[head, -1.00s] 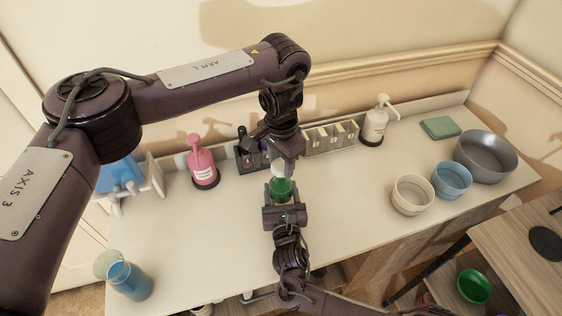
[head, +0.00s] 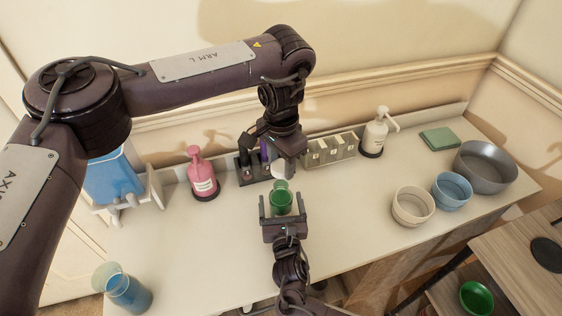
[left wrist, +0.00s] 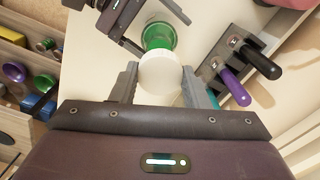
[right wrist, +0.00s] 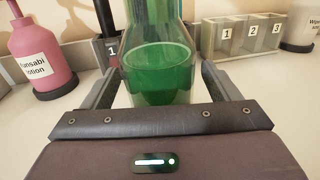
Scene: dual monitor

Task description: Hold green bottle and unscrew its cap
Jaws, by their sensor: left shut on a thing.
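The green bottle (head: 281,201) stands upright on the white table, clear at its upper part with green below. In the right wrist view the bottle (right wrist: 158,62) is between the fingers of my right gripper (head: 283,208), which are spread with a gap beside it. The white cap (left wrist: 160,74) is between the fingers of my left gripper (left wrist: 162,88), which is shut on it from above. In the head view the cap (head: 278,170) shows just under that gripper, at the bottle's top. I cannot tell whether cap and bottle still touch.
A pink lotion bottle (head: 203,178) stands to the left, a dark pen holder (head: 245,171) and numbered bins (head: 330,151) behind. A white pump bottle (head: 375,135) and bowls (head: 413,206) are to the right. The table's front middle is clear.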

